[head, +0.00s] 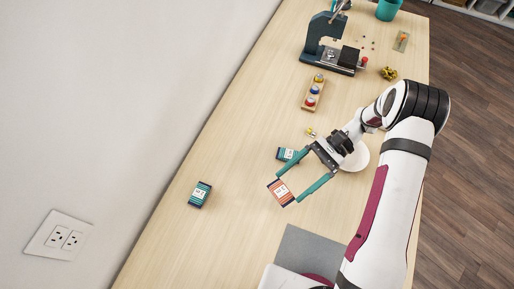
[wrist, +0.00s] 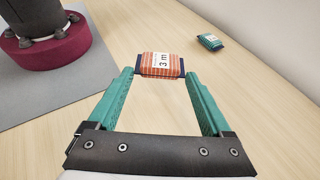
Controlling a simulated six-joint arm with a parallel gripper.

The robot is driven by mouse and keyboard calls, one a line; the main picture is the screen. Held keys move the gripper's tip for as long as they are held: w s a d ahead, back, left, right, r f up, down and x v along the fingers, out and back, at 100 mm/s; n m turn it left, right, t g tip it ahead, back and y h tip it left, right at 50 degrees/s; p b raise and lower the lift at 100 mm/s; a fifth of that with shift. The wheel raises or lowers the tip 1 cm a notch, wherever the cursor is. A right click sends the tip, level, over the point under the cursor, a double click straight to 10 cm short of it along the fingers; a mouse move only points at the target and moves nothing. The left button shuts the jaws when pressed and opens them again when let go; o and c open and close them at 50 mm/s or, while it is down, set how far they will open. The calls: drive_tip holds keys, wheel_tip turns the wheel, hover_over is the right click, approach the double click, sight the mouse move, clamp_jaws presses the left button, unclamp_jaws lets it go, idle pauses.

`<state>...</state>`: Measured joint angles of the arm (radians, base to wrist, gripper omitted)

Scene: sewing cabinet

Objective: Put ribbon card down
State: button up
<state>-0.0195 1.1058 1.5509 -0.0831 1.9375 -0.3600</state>
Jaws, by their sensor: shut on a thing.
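An orange-striped ribbon card (head: 281,192) with a white label and dark ends sits between the tips of my gripper's two teal fingers (head: 287,187). In the wrist view the card (wrist: 161,65) spans the gap between the fingertips (wrist: 160,74), its label reading "3 m". My gripper is shut on it. The card is over or on the bare wood of the table (head: 235,225); whether it touches the wood is hard to tell.
A teal ribbon card (head: 200,194) lies to the left and shows in the wrist view (wrist: 210,41). Another teal card (head: 287,154) lies behind my fingers. Bare table surrounds the held card.

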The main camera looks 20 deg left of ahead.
drive_tip(key=w+a+r+m+t+y, duration=0.5)
drive_tip(key=w+a+m+t, duration=0.1)
drive_tip(key=w+a+m, duration=0.1)
hover_over(237, 153)
wheel_tip(237, 153, down, 6)
drive_tip(key=shift+f, duration=0.2)
wheel_tip(237, 153, down, 3)
drive_tip(key=shift+s+f, duration=0.1)
drive_tip(key=shift+f, duration=0.45)
